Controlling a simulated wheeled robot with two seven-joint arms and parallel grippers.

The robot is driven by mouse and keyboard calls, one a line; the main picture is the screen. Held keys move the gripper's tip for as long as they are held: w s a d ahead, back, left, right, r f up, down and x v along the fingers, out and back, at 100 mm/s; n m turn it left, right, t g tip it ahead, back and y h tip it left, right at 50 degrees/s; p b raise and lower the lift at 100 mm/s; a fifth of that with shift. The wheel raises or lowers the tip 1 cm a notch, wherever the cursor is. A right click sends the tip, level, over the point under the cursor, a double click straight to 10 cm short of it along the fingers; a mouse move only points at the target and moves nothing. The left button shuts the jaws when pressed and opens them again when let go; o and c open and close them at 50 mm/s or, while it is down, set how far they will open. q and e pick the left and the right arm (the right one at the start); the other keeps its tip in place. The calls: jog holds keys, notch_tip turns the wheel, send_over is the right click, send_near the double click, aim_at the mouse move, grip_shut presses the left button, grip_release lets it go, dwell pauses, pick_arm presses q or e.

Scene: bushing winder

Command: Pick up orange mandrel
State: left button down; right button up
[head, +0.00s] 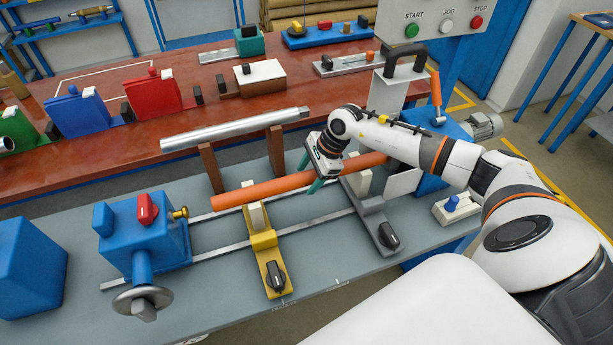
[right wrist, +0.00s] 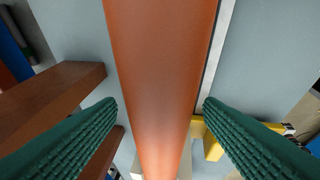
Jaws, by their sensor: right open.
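The orange mandrel (head: 262,192) is a long rod lying across a yellow support (head: 264,240) and a grey support (head: 374,222) over the grey bench. My right gripper (head: 310,174) is at the mandrel between the two supports, pointing down. In the right wrist view the orange mandrel (right wrist: 160,65) runs lengthwise between the dark green fingers of my right gripper (right wrist: 161,110). The fingers are open, one on each side, with no clear grip on the rod. My left gripper is not in view.
A silver bar (head: 235,130) rests on brown wooden posts (head: 211,168) just behind the mandrel. A blue tailstock (head: 145,235) with a handwheel stands at left. A control panel (head: 432,20) and a motor (head: 485,125) stand at right. The bench front is mostly clear.

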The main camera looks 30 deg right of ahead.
grip_shut()
jog(key=shift+w+r, duration=0.1)
